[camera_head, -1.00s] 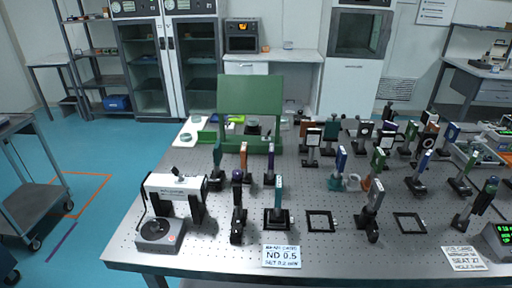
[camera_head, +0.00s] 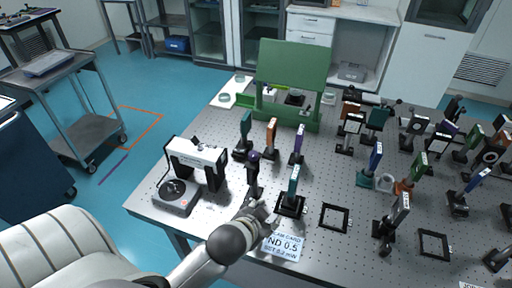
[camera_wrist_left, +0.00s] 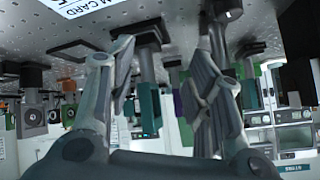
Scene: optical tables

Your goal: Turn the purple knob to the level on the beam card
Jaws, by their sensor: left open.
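The knob with a dark purple top (camera_head: 254,157) stands on a black post near the front left of the optical table. The beam card (camera_head: 283,244) lies at the table's front edge and reads "ND 0.5" with a smaller "SET" line. Part of the card shows upside down in the left wrist view (camera_wrist_left: 88,6). My left gripper (camera_head: 262,209) is just in front of the knob's post, beside the card; it is open in the left wrist view (camera_wrist_left: 165,62). I see nothing held in it. I cannot tell whether it touches the post. My right gripper is out of view.
A teal plate on a mount (camera_head: 292,186) stands close right of my gripper. A white-and-black device with a round dial (camera_head: 174,192) is to the left. An empty black frame (camera_head: 334,218) lies to the right. Several mounted optics and a green stand (camera_head: 291,75) are farther back.

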